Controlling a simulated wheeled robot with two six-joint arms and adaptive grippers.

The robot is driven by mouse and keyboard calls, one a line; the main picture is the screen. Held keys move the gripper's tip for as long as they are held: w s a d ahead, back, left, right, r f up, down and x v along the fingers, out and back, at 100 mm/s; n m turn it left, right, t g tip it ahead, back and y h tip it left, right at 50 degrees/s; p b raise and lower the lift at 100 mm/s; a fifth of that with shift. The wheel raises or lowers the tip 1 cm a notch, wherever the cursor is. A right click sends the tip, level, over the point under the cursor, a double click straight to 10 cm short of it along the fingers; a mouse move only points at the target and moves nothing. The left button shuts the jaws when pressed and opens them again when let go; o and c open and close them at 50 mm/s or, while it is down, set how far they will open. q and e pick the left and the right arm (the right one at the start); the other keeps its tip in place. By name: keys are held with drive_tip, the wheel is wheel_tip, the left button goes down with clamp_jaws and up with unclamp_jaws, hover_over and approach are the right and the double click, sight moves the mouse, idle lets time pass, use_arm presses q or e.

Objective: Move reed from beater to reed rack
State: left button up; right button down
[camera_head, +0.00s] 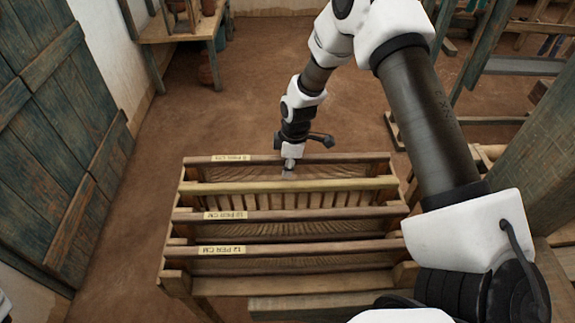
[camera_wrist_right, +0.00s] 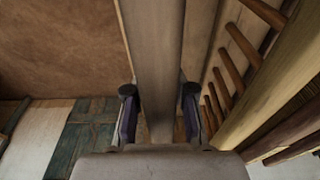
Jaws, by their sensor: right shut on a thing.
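The wooden reed rack (camera_head: 175,285) stands in the middle of the head view, holding several long reeds lying across it from left to right. The rear reed (camera_head: 340,158) has a small pale label near its left end, too small to read surely. My right gripper (camera_head: 288,174) points down at the rear reed, near its middle, and is shut on it. In the right wrist view the fingers (camera_wrist_right: 158,110) stand on both sides of a grey-brown bar, the reed (camera_wrist_right: 157,50). The reed's lower part is hidden. My left gripper is out of view.
In front of the held reed are a paler yellow bar (camera_head: 250,187) and two labelled reeds (camera_head: 300,213), (camera_head: 320,248). A bench (camera_head: 180,30) stands at the back left, a blue-green door (camera_head: 55,120) at left. Loom timbers (camera_head: 545,140) are at right. Floor behind the rack is clear.

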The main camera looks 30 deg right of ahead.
drive_tip(key=shift+f, duration=0.1)
idle(0.3)
drive_tip(key=c, duration=0.9)
unclamp_jaws()
drive_tip(key=r, duration=0.8)
drive_tip(key=d+r, duration=0.1)
drive_tip(key=r, duration=0.3)
drive_tip(key=shift+s+d, duration=0.1)
drive_tip(key=shift+s, duration=0.3)
wheel_tip(320, 180, up, 7)
drive_tip(key=p, duration=0.7)
drive_tip(key=shift+s+d, duration=0.25)
drive_tip(key=shift+d, duration=0.15)
